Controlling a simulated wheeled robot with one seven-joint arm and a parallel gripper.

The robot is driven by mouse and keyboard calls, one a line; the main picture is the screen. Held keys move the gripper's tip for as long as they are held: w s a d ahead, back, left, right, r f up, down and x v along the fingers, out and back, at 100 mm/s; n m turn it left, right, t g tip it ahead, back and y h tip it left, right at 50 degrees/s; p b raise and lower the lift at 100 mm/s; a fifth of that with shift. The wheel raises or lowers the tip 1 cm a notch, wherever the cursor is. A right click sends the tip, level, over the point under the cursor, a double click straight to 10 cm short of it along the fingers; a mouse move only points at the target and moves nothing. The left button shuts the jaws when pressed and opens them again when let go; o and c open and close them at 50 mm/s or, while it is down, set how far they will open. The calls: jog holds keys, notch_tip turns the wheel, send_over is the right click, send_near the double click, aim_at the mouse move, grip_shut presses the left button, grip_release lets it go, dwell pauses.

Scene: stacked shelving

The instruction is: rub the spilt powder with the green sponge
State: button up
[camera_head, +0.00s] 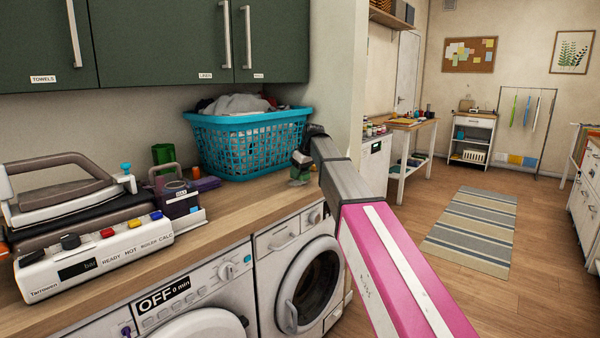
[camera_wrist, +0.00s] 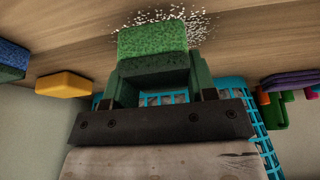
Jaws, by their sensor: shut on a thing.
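The green sponge (camera_wrist: 152,41) is held between the fingers of my gripper (camera_wrist: 155,62) in the wrist view. My gripper is shut on it. The spilt powder (camera_wrist: 203,24) is a scatter of white grains on the wooden worktop (camera_wrist: 60,35), spread around the sponge's far edge and to its right. Part of the powder may be hidden behind the sponge. I cannot tell whether the sponge touches the wood. In the head view my gripper (camera_head: 301,165) is low over the worktop, right of the basket; the powder cannot be made out there.
A turquoise laundry basket (camera_head: 245,150) stands close beside my gripper. A yellow block (camera_wrist: 63,85) and a blue block (camera_wrist: 12,55) lie at the left of the wrist view. An iron station (camera_head: 90,250) stands on the worktop's left. Washing machines (camera_head: 305,275) are below.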

jog(key=shift+f, duration=0.1)
jog(key=shift+f, duration=0.6)
jog(key=shift+f, duration=0.3)
dwell(1.2)
jog(key=shift+s, duration=0.1)
jog(key=shift+s+a, duration=0.25)
jog(key=shift+s, duration=0.7)
jog(key=shift+w+d+r, duration=0.1)
jog(key=shift+w+d, duration=0.15)
jog(key=shift+w, duration=0.8)
jog(key=shift+w, duration=0.15)
